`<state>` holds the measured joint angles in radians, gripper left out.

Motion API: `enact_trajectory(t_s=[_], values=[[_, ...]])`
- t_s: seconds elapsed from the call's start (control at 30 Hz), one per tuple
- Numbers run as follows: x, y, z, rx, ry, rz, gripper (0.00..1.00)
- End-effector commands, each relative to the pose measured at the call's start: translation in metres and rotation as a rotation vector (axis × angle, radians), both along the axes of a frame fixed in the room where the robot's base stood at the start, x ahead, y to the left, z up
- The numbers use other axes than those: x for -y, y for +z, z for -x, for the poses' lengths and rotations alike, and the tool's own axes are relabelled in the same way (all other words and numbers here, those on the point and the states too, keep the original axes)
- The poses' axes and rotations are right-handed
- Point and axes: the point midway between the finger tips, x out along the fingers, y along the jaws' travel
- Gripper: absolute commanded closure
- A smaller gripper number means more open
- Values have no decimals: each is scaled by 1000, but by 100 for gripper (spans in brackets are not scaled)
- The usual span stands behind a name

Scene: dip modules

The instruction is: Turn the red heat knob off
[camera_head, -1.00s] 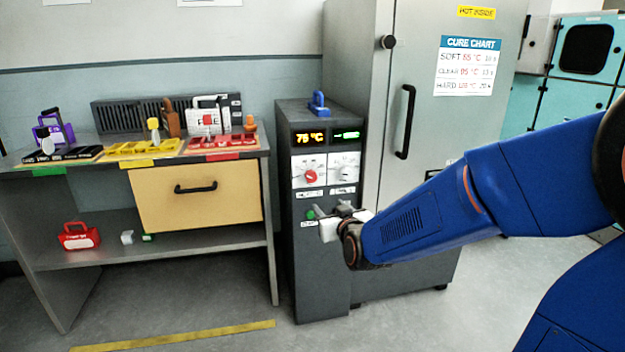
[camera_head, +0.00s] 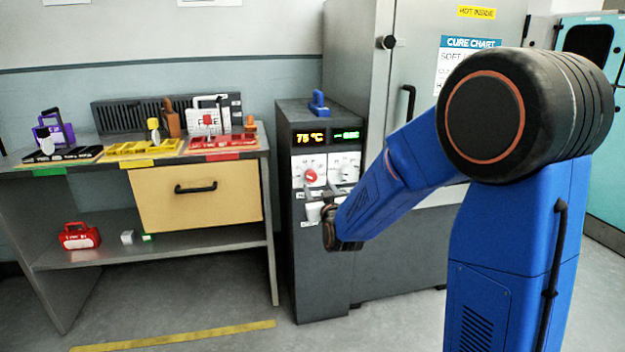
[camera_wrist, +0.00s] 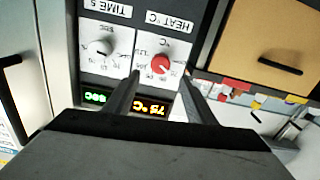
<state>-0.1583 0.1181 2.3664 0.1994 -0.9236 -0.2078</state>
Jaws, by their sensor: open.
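The red heat knob (camera_head: 310,176) is on the white left panel of the dark grey control cabinet (camera_head: 318,255), under a display reading 75 °C (camera_head: 309,138). In the wrist view, which is upside down, the red knob (camera_wrist: 160,65) shows beyond and between the fingers, under the HEAT °C label. My gripper (camera_wrist: 160,80) is open and empty, its two dark fingers pointing toward the panel on either side of the knob in the picture. I cannot tell that it touches the knob. In the head view my gripper (camera_head: 322,198) is just below the knob, partly hidden by my wrist.
A white-grey time knob (camera_head: 346,173) sits right of the heat knob; it also shows in the wrist view (camera_wrist: 101,47). A blue padlock-shaped object (camera_head: 318,103) stands on the cabinet. A workbench with a yellow drawer (camera_head: 195,197) is close at left. A tall grey oven stands behind.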

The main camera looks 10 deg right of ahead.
Motion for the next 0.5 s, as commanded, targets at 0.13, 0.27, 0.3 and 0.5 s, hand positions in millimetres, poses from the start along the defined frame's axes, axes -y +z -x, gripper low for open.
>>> enact_trajectory(t_s=[0.13, 0.27, 0.3, 0.5], values=[[0, -1, -28, 0, 0, 1, 50], [0, -1, -49, -1, 0, 1, 50], [0, -1, -56, 0, 0, 0, 50], [0, 0, -77, -1, 0, 0, 50]])
